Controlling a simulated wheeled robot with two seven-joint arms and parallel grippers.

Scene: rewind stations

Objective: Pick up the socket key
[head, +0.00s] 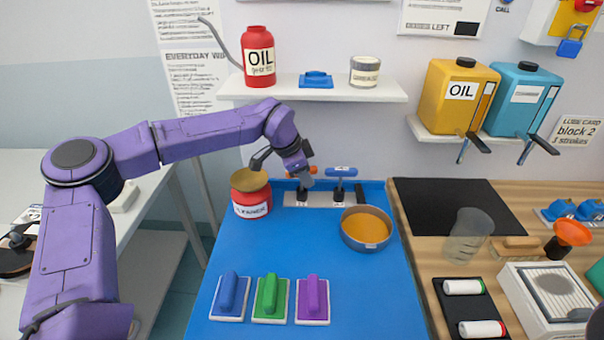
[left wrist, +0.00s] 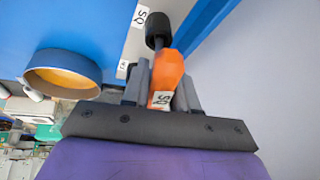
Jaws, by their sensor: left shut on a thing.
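An orange-handled key (head: 312,170) is at the back of the blue mat, by a pale rack (head: 322,202). My left gripper (head: 304,178) is shut on its orange handle. In the left wrist view the orange handle (left wrist: 167,72) sits between the two grey fingers of my left gripper (left wrist: 163,95) and bears a small white tag. A black cylinder (left wrist: 158,28) shows beyond the handle, near a rack label. I cannot tell whether the key is still seated in the rack. A blue-handled key (head: 341,172) stands upright to the right. My right gripper is not in view.
A red tin (head: 251,205) stands just left of the rack. A round pan with orange contents (head: 366,232) is front right of it. Blue, green and purple handled blocks (head: 270,298) lie at the front. The middle of the blue mat (head: 285,245) is clear.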

